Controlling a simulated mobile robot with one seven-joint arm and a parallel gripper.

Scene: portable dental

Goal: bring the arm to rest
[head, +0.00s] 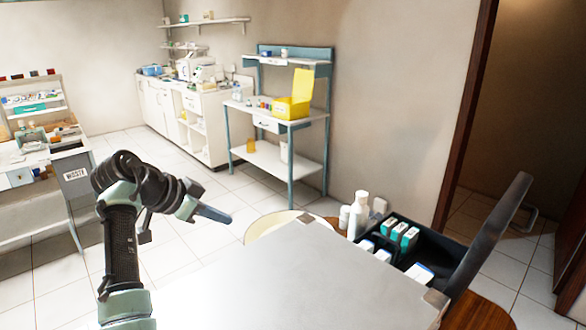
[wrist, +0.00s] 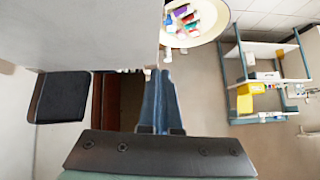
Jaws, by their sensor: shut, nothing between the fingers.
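My gripper (head: 214,214) is at the end of my raised, folded arm in the left half of the head view. It points to the right and is held in the air, apart from the grey-white surface (head: 300,285) in front of it. In the wrist view my gripper (wrist: 157,78) shows its two blue-grey fingers side by side, shut with nothing between them.
An open black case (head: 400,255) with boxes stands right of the grey-white surface, near white bottles (head: 350,215). A round tray (wrist: 205,32) holds colourful items. A blue-framed shelf (head: 290,172) with a yellow box (head: 292,107) stands behind. Tiled floor is clear beyond my arm.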

